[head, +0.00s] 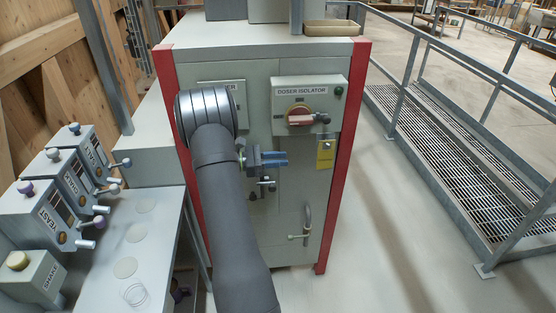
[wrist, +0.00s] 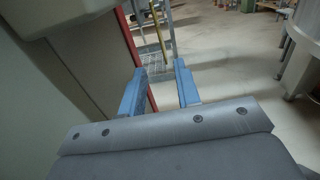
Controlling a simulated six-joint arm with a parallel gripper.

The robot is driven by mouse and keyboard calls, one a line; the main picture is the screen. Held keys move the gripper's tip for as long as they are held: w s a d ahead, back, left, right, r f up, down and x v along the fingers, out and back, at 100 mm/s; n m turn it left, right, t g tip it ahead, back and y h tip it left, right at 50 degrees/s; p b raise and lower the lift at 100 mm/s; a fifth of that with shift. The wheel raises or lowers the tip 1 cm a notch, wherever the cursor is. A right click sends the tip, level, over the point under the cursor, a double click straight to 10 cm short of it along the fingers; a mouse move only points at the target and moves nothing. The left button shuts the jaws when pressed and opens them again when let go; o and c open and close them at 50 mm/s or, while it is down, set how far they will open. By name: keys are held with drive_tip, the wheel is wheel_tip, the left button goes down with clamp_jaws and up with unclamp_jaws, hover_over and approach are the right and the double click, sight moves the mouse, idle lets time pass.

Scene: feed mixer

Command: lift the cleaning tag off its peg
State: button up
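The cleaning tag (head: 326,153) is a small yellow plate with dark print in the head view. It hangs on the front of the grey cabinet, below the doser isolator box, near the right red edge. The peg is too small to make out clearly. My gripper (head: 284,159) has blue fingers and is in front of the cabinet, left of the tag in the picture and apart from it. In the wrist view my gripper (wrist: 158,80) shows its two fingers spread with nothing between them. I cannot make out the tag in the wrist view.
The doser isolator box (head: 305,107) with its red handle (head: 303,118) juts out above the tag. A bent pipe handle (head: 308,222) is lower down. Open floor and a railing (head: 445,130) lie right.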

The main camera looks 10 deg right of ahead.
sight(331, 155)
drive_tip(key=d, duration=1.7)
drive_tip(key=shift+d, duration=0.2)
clamp_jaws()
